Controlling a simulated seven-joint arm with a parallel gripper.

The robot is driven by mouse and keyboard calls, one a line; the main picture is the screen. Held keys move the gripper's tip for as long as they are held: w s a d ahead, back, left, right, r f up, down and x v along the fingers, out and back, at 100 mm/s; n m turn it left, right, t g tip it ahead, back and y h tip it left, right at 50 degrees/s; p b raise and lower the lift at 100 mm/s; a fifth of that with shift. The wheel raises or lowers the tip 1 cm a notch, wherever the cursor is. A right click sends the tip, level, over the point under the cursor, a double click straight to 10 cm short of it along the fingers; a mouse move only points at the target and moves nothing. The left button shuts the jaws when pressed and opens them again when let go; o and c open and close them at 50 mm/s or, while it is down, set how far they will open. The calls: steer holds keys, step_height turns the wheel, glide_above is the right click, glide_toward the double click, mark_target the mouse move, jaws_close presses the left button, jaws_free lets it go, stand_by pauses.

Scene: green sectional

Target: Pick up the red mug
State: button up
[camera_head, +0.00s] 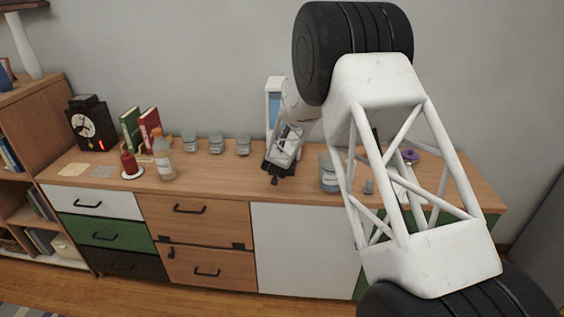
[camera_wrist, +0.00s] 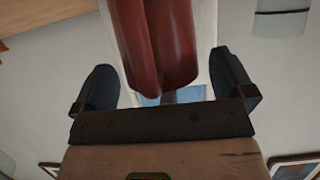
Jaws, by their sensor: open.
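In the head view my gripper (camera_head: 278,172) is over the middle of the wooden cabinet top, pointing down. In the wrist view my gripper (camera_wrist: 165,82) is open, with one dark finger at each side. A dark red, rounded thing (camera_wrist: 158,40), likely the red mug, reaches from the top edge of that view into the gap between the fingers. Clear space shows between it and each finger. Its upper part is cut off by the frame, and I cannot make out a rim. I cannot see a red mug in the head view; my arm covers part of the cabinet top.
Grey jars (camera_head: 216,143) stand left of my gripper, and a blue-grey jar (camera_head: 328,175) to its right. A bottle (camera_head: 164,160), a red candle (camera_head: 129,163), books (camera_head: 130,130) and a black clock (camera_head: 91,124) are further left. A white-and-blue box (camera_head: 273,95) stands behind.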

steer(key=shift+c, duration=0.3)
steer(key=c, duration=1.2)
steer(key=shift+o, duration=0.2)
steer(key=shift+r, duration=0.2)
steer(key=shift+r, duration=0.5)
steer(key=s, duration=1.8)
